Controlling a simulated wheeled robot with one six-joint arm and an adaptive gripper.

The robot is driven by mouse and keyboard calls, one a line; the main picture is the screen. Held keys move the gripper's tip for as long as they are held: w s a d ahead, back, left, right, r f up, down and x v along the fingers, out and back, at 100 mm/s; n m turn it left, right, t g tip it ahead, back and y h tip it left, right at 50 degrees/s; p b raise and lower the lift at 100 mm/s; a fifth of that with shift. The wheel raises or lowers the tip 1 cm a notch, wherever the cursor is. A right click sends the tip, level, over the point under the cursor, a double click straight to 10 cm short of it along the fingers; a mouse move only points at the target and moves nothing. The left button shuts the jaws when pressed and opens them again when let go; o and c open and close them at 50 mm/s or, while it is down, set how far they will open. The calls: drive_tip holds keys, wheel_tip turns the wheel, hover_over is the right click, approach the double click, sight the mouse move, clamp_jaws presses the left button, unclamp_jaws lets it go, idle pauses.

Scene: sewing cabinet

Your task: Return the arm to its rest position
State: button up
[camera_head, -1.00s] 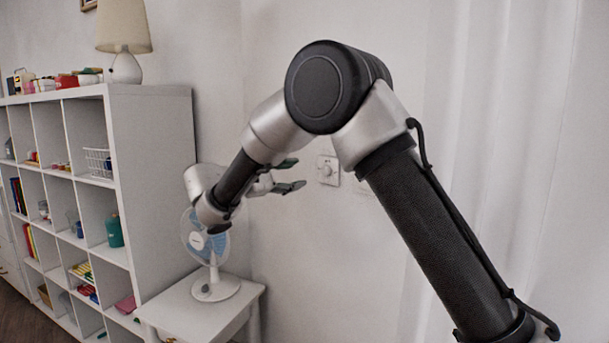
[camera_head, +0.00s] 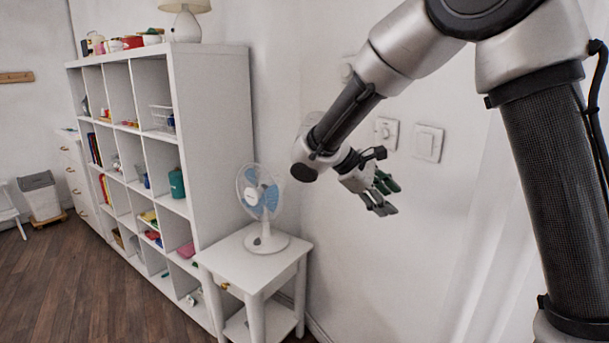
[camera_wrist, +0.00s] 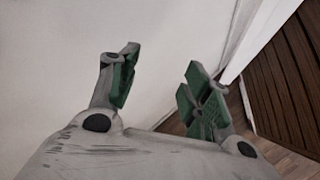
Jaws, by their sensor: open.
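My gripper (camera_head: 379,195) is at the end of my bent arm, in front of the white wall and to the right of the fan in the head view. Its fingers are apart with nothing between them. In the wrist view the green-padded fingertips (camera_wrist: 160,82) stand apart in front of a pale wall, with dark wood at the right. My arm reaches in from the upper right of the head view.
A white desk fan (camera_head: 262,200) stands on a small white side table (camera_head: 225,250). A tall cube shelf (camera_head: 215,140) holds small items, with a lamp (camera_head: 186,18) on top.

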drive_tip(key=s+d+r+m+y, duration=0.1)
drive_tip(key=s+d+m+y, duration=0.2)
drive_tip(key=s, duration=0.5)
drive_tip(key=s+d+r+m+t+y, duration=0.1)
drive_tip(key=s+d+r+m+y, duration=0.1)
drive_tip(key=s+d, duration=0.5)
drive_tip(key=s+d+r+m+t+y, duration=0.1)
drive_tip(key=s+d+m+y, duration=0.3)
drive_tip(key=s, duration=0.7)
drive_tip(key=d+r+m, duration=0.1)
drive_tip(key=d+m, duration=0.1)
drive_tip(key=shift+s+r+m, duration=0.25)
drive_tip(key=shift+m, duration=0.05)
